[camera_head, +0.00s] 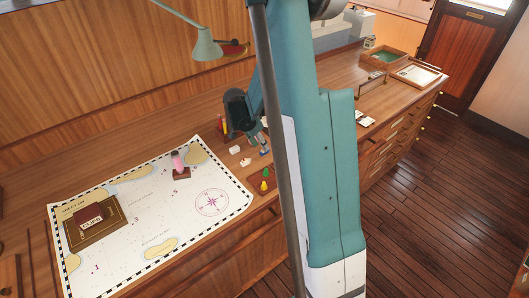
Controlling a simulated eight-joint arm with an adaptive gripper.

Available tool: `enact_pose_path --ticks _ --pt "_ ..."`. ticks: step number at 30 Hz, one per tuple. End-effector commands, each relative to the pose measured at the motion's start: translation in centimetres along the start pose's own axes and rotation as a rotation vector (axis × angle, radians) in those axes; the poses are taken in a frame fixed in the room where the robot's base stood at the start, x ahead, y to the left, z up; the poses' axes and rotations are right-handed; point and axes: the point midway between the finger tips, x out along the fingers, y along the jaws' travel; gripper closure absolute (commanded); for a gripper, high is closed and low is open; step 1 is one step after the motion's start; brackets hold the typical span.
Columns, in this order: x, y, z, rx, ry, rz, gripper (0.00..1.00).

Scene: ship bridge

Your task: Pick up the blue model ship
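A small blue shape (264,152), which looks like the blue model ship, is on the wooden desk to the right of the chart. It is tiny in this view and partly hidden by my gripper. My gripper (260,141) reaches down from my teal arm, with its dark fingers just above or at the blue shape. I cannot tell whether they touch it, or whether they are open or shut.
Small white pieces (234,150) lie left of the blue shape. A red base with yellow and green pieces (265,184) stands in front. The chart (140,215) bears a pink-topped piece (177,162) and a box (90,219). My arm hides the desk's middle.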

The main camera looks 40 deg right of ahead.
Motion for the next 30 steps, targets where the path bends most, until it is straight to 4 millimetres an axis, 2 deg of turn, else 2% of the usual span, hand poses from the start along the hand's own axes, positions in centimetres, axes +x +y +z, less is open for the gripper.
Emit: enact_pose_path --ticks 9,15,30 --pt "2.8 -0.3 -0.1 0.0 0.0 0.0 0.69" --pt "4.0 -0.3 -0.1 0.0 0.0 0.0 0.69" --pt "4.2 -0.3 -0.1 0.0 0.0 0.0 0.69"
